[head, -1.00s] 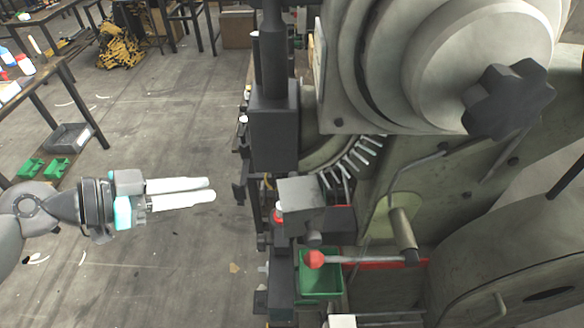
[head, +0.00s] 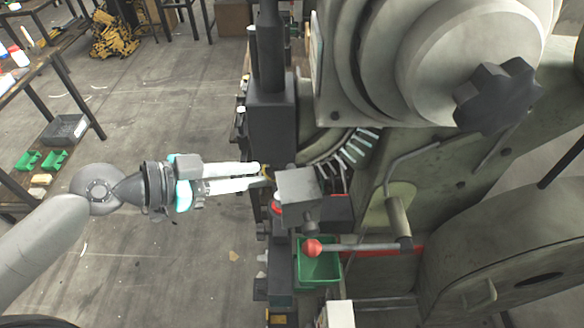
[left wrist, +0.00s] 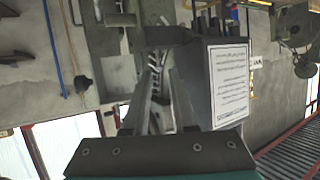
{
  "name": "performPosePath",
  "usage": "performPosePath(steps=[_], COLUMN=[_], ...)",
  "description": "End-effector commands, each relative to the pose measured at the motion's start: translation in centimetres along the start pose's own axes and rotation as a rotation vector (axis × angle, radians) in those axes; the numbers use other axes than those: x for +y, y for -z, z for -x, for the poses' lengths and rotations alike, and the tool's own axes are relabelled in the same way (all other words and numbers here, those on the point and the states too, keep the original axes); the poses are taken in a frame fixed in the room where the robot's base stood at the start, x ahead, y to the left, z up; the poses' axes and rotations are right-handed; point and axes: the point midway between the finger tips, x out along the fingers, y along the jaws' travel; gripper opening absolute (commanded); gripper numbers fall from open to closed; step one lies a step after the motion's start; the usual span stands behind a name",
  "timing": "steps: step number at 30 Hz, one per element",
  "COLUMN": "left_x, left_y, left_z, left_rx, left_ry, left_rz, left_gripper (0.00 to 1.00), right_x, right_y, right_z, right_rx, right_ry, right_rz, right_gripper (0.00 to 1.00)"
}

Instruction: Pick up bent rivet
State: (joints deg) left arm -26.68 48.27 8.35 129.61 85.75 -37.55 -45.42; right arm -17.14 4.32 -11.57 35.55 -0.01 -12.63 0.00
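My left gripper (head: 258,176) comes in from the left with its two pale fingers apart, their tips just left of the press's grey block (head: 298,188). In the left wrist view the fingers (left wrist: 160,105) also stand apart, with the press's narrow parts showing beyond and between them. I cannot make out a bent rivet. A row of metal pins that look like rivets (head: 359,146) lines the rim of the press's round part, right of the gripper. My right gripper is not in view.
The rivet press (head: 440,190) fills the right side. A lever with a red knob (head: 313,248) and a green bin (head: 319,268) are below the grey block. A black column (head: 271,120) stands above the fingers. The floor at left is open; a table (head: 45,65) stands beyond.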

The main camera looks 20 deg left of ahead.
Motion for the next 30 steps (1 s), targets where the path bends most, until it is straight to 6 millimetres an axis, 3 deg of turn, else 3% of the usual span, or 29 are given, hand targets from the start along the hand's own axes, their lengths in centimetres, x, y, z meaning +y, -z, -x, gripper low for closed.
performPosePath(steps=[14,24,30], left_x=[0.1,0.3,0.3], left_y=[0.2,0.1,-0.1], left_z=[-3.0,-6.8,-7.5], left_rx=[0.003,0.002,0.0], left_ry=[0.001,0.002,0.001], left_rz=[0.003,0.003,0.001], left_gripper=[0.25,0.25,0.25], right_x=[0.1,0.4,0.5], right_y=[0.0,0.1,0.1], right_z=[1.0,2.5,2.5], right_rx=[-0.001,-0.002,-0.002], right_ry=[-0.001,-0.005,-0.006], right_rz=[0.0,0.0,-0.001], right_gripper=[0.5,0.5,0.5])
